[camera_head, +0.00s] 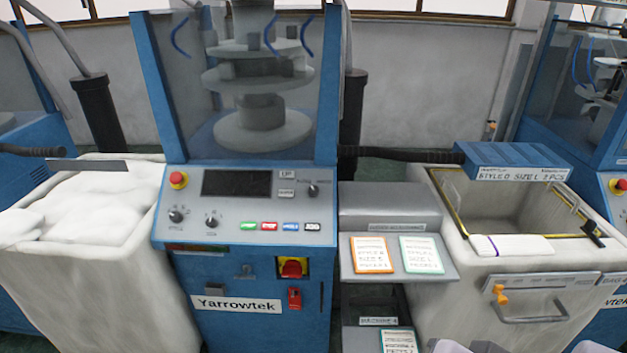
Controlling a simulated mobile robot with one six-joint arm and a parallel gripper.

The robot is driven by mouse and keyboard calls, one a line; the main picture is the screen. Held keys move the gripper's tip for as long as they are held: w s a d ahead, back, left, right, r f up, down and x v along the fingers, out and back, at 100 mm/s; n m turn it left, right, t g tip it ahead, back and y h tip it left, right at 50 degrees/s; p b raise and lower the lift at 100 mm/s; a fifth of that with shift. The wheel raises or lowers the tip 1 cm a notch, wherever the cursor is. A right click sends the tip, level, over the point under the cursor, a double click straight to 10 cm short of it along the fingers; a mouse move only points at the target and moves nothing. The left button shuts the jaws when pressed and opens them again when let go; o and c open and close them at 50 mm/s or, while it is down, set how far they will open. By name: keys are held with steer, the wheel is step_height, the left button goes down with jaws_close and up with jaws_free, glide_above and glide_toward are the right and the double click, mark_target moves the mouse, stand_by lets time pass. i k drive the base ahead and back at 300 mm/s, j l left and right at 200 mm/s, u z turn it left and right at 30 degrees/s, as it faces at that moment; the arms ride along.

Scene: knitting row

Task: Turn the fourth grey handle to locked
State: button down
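No row of four grey handles stands out. A grey bar handle (530,314) is on the front of the right-hand bin, with an orange clip (500,293) beside it. The blue knitting machine's control panel (245,190) carries small dark knobs, including one at the lower left (176,216), one beside it (211,222) and one at the upper right (313,190). A red rotary switch on a yellow plate (292,268) sits below the panel, above a red tag-like piece (294,298). I cannot read any locked marking. My gripper's fingertips are not visible; pale and dark parts are cut off at the bottom edge.
A bin heaped with white fabric (75,210) stands left. A grey shelf (440,262) with orange-edged and green-edged cards juts out between machine and right bin (450,215). A blue box labelled style and size (515,160) rests on that bin's back rim.

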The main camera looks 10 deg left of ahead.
mark_target(246, 268)
steer(key=k+j+z, duration=0.1)
steer(key=j+z, duration=0.25)
steer(key=j, duration=3.5)
